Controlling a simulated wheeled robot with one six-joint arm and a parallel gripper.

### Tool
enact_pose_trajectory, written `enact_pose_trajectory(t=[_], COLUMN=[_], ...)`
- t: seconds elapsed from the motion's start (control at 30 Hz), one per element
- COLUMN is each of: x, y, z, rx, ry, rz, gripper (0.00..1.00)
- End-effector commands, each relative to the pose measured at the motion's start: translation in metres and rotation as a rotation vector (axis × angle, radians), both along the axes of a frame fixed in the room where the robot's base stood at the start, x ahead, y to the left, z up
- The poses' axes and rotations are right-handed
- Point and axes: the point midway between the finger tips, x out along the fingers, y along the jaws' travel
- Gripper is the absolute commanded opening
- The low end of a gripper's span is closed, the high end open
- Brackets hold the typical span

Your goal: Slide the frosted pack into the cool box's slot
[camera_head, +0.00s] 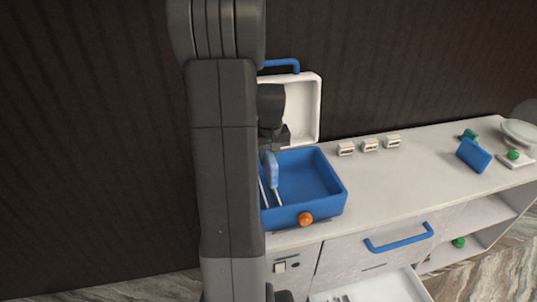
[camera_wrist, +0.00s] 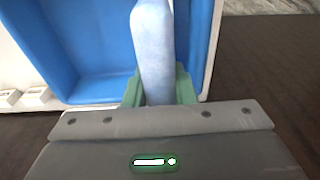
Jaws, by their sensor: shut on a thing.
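The frosted pack (camera_head: 271,168) is pale blue and stands roughly upright over the left part of the cool box. My gripper (camera_head: 271,148) is shut on its upper end. In the wrist view my gripper's green fingers (camera_wrist: 159,92) hold the frosted pack (camera_wrist: 153,45) from both sides. The cool box (camera_head: 329,190) is blue inside, with its white lid (camera_head: 306,108) open behind it. It also shows in the wrist view (camera_wrist: 85,45). Two thin pale rails (camera_head: 278,198) stand inside at the left, just below the pack. My arm hides the box's left side, and I cannot tell whether the pack touches the rails.
An orange knob (camera_head: 305,218) is on the box's front. Several small white blocks (camera_head: 369,145) sit on the counter (camera_head: 400,170) behind. A blue block (camera_head: 473,155) and a scale-like stand (camera_head: 516,158) are at the right. A drawer (camera_head: 375,288) is open below.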

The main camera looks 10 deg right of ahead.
Motion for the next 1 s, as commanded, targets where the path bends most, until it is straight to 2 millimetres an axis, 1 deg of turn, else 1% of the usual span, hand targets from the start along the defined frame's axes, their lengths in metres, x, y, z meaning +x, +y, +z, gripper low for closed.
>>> enact_pose_trajectory(t=[0.03,0.1,1.0], x=[0.000,0.000,0.000], y=[0.000,0.000,0.000], z=[-0.007,-0.013,-0.084], rx=[0.000,0.000,0.000], ry=[0.000,0.001,-0.001], rz=[0.000,0.000,0.000], gripper=[0.00,0.00,0.00])
